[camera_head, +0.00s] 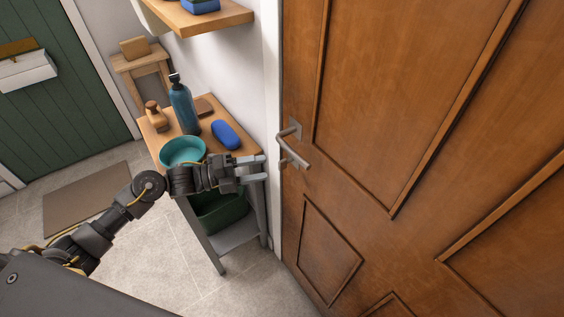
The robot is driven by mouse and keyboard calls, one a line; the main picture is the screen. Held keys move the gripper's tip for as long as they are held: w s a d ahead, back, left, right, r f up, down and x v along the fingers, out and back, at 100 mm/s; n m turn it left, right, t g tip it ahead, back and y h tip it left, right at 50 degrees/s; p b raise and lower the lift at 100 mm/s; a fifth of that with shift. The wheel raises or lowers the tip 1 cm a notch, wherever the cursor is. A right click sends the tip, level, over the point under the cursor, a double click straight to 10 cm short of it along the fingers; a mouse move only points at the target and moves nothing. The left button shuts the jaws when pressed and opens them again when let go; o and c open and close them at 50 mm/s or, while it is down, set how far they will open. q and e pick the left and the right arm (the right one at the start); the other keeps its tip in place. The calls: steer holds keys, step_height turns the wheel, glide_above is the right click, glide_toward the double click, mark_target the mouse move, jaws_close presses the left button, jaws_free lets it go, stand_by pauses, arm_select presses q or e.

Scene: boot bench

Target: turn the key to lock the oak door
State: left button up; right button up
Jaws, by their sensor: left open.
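The oak door (385,120) fills the right half of the head view and looks closed. Its metal lever handle (294,156) is at the door's left edge, with a plate (293,130) just above it. I cannot make out a key at this size. My left gripper (265,169) is open and empty. Its fingers point right toward the door edge, to the left of the handle and apart from it in the picture. My right gripper is not in view.
Behind my left arm stands a wooden bench (165,139) with a blue bottle (184,105), a teal bowl (182,151) and a blue case (226,135). A green bin (220,212) sits below. A shelf (205,18) juts out above.

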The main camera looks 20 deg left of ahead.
mark_target(282, 169)
arm_select(q)
steer(key=p+x, duration=0.1)
steer(key=x, duration=0.6)
steer(key=shift+d+p, duration=0.1)
steer(key=shift+p, duration=0.2)
steer(key=shift+c, duration=0.4)
steer(key=c, duration=0.9)
